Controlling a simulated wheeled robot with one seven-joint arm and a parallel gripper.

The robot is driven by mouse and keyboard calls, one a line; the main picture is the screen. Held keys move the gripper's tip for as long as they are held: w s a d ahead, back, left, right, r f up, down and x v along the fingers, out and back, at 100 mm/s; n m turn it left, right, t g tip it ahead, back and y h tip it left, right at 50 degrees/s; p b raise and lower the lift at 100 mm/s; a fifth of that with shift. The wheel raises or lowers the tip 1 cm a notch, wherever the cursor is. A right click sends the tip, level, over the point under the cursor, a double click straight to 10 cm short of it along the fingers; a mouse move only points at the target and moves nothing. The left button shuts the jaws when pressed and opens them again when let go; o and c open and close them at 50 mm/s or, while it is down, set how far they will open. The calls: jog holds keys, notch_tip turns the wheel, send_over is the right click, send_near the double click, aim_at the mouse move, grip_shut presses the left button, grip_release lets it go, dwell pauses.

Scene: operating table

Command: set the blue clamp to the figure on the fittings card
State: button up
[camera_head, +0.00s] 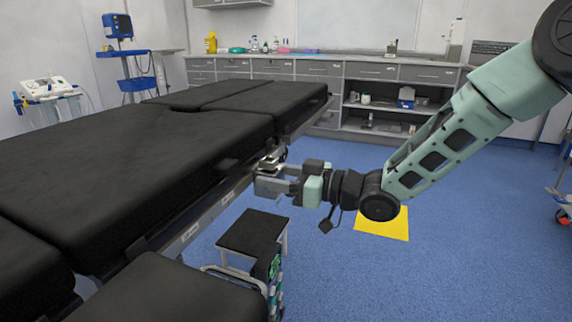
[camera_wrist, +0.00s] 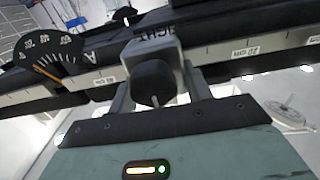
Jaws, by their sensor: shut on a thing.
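My gripper (camera_head: 276,182) is at the side rail of the operating table in the head view. In the wrist view my gripper (camera_wrist: 157,88) has its two fingers on either side of a pale grey block with a round black knob (camera_wrist: 153,80), and is shut on it. The block sits at the table's rail (camera_wrist: 215,60). No blue shows on this block, so I cannot tell whether it is the blue clamp. A black dial (camera_wrist: 45,48) with white figures and an orange needle stands left of it. I cannot make out the fittings card in either view.
The black-padded operating table (camera_head: 130,150) fills the left. A step stool (camera_head: 252,232) stands on the floor below my gripper. A yellow square (camera_head: 383,223) lies on the blue floor. Rail labels include a 20 cm mark (camera_wrist: 246,52). The floor at the right is mostly clear.

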jog(key=s+a, duration=0.1)
jog(key=s, duration=0.2)
jog(key=s+a, duration=0.1)
jog(key=s, duration=0.3)
jog(key=s+a+b, duration=0.1)
jog(key=s, duration=0.2)
jog(key=shift+s+a, duration=0.35)
jog(key=shift+a, duration=0.05)
jog(key=o, duration=1.4)
jog(key=shift+p+v, duration=7.25)
jog(key=shift+v, duration=1.4)
